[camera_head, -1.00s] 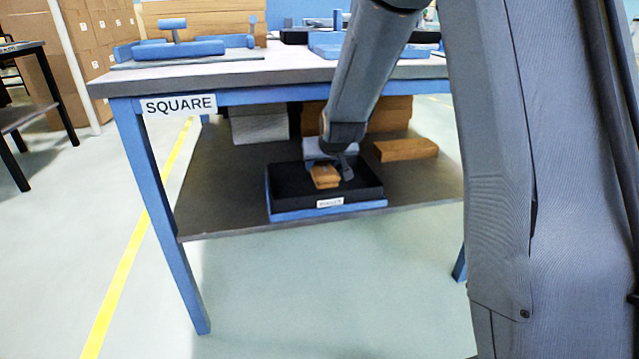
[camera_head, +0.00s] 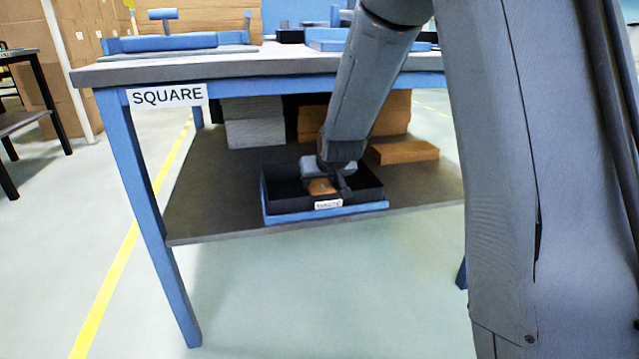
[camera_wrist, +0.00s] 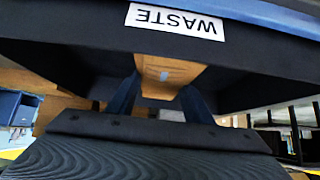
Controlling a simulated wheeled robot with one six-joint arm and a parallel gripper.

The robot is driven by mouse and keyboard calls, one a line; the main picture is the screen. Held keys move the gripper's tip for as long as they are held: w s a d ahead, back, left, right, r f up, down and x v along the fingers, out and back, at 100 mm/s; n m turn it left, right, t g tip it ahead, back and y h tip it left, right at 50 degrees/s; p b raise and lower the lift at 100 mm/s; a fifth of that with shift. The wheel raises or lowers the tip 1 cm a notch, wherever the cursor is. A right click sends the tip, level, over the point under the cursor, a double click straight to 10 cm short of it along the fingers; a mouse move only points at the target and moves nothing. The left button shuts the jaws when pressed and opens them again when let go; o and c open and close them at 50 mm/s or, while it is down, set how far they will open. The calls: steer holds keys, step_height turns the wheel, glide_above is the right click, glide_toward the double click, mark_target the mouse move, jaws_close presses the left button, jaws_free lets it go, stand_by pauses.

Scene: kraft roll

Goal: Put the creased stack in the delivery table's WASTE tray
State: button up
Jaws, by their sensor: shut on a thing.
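The creased stack (camera_head: 321,187) is a small brown block, partly hidden behind my gripper in the head view. It also shows in the wrist view (camera_wrist: 168,72), between the two fingers. My gripper (camera_wrist: 160,93) is shut on it. The black WASTE tray (camera_head: 373,192) has a blue base and stands on the lower shelf of the table signed SQUARE. In the wrist view its dark wall and upside-down WASTE label (camera_wrist: 175,20) are close to the stack. The stack is within the tray's outline, low inside it; whether it touches the floor is hidden.
The grey lower shelf (camera_head: 210,205) also holds a pale stack (camera_head: 255,125) at the back and brown stacks (camera_head: 405,152) right of my arm. A blue leg (camera_head: 150,215) stands at the left front.

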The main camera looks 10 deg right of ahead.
steer(key=o, duration=1.3)
steer(key=shift+f, duration=0.1)
steer(key=shift+c, duration=0.2)
